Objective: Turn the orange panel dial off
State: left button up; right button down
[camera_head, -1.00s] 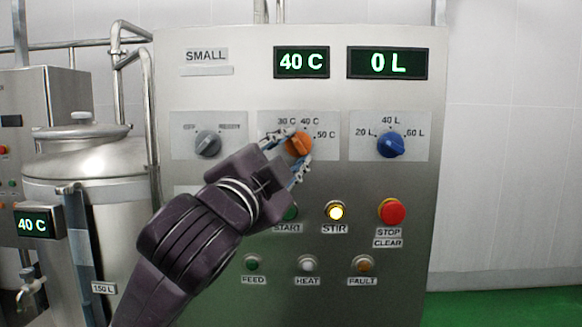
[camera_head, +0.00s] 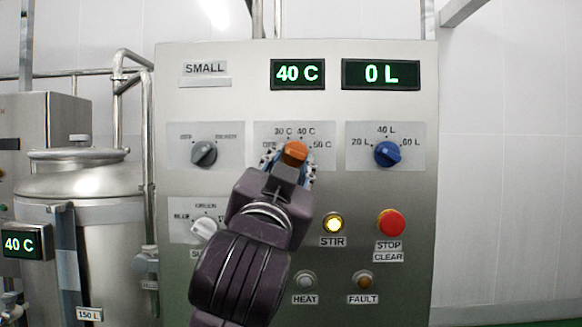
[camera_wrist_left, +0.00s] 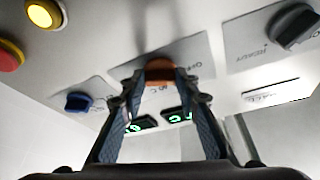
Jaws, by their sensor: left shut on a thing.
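The orange dial (camera_head: 295,152) is on the panel (camera_head: 400,285), below the green 40 C display (camera_head: 298,74). Labels OFF, 30 C, 40 C and 50 C are around it. My left gripper (camera_head: 289,163) reaches up from below and is shut on the orange dial. In the left wrist view the orange dial (camera_wrist_left: 160,70) sits between the fingertips of my left gripper (camera_wrist_left: 163,88). The dial's pointer is partly hidden by the fingers, so its exact setting is hard to read. My right gripper is not in view.
A grey dial (camera_head: 204,154) is left of the orange one, and a blue dial (camera_head: 388,153) is right. A white dial (camera_head: 204,227) is beside my arm. Below right are the lit yellow STIR button (camera_head: 333,224) and red stop button (camera_head: 391,223). A steel tank (camera_head: 95,230) stands left.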

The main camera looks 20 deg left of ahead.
pick_arm(q)
jog(key=shift+f, duration=0.1)
dwell(0.3)
jog(key=o, duration=1.2)
jog(key=shift+c, duration=0.2)
jog(key=shift+s, duration=0.1)
jog(key=v, duration=0.7)
jog(key=shift+s, duration=0.15)
jog(key=shift+d+f, duration=0.1)
jog(key=shift+f, duration=0.05)
